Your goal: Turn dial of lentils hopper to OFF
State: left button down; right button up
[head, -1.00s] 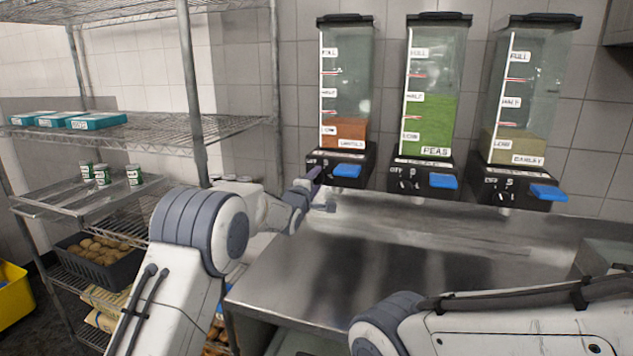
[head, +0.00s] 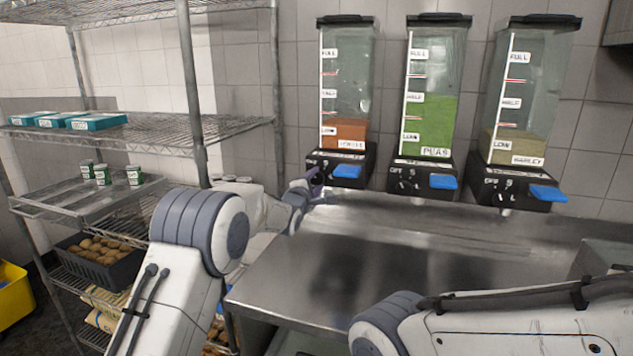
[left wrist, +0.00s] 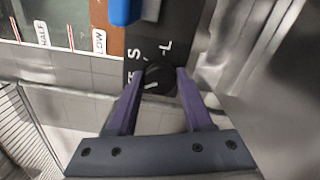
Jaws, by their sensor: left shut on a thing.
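The lentils hopper (head: 346,90) hangs on the wall at the left of three hoppers, with orange lentils (head: 345,132) near its LOW mark. Its black base carries a blue lever (head: 346,171) and a dial. In the left wrist view the round black dial (left wrist: 158,78) shows a white pointer line and sits between the purple fingers of my left gripper (left wrist: 157,92), which is shut on it. In the head view this gripper (head: 316,184) covers the dial. Letters around the dial are partly hidden. My right gripper is out of view.
The peas hopper (head: 428,90) and barley hopper (head: 527,95) stand to the right with their own dials and levers. A bare steel counter (head: 400,255) lies below. A wire shelf (head: 150,130) with boxes and cans stands at left.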

pick_arm(q)
jog(key=shift+c, duration=1.5)
grip_release()
jog(key=shift+s, duration=0.1)
jog(key=b+v, duration=0.3)
jog(key=v, duration=0.7)
jog(key=shift+s, duration=0.2)
jog(key=s+d+f+m+g+y+p, duration=0.1)
jog(key=s+d+f+m+g, duration=0.2)
jog(key=s, duration=0.5)
jog(key=s+f+m+g+p, duration=0.1)
jog(key=s+f+m+g, duration=0.1)
jog(key=s+m+g, duration=0.35)
jog(key=s+d+f+m+g+y+p, duration=0.1)
jog(key=s+d+f+m, duration=0.3)
jog(key=s, duration=0.6)
jog(key=s+a+m+g+y, duration=0.1)
jog(key=s+m, duration=0.3)
jog(key=s, duration=0.4)
jog(key=s+a+f+m+g+p, duration=0.1)
jog(key=s+a+m+g, duration=0.3)
jog(key=s, duration=0.4)
jog(key=s+a+f+m+g+y+p, duration=0.1)
jog(key=s+a+m+g, duration=0.1)
jog(key=s, duration=0.7)
jog(key=shift+a+m+g+y, duration=0.35)
jog(key=shift+a+m, duration=0.4)
jog(key=shift+m, duration=0.5)
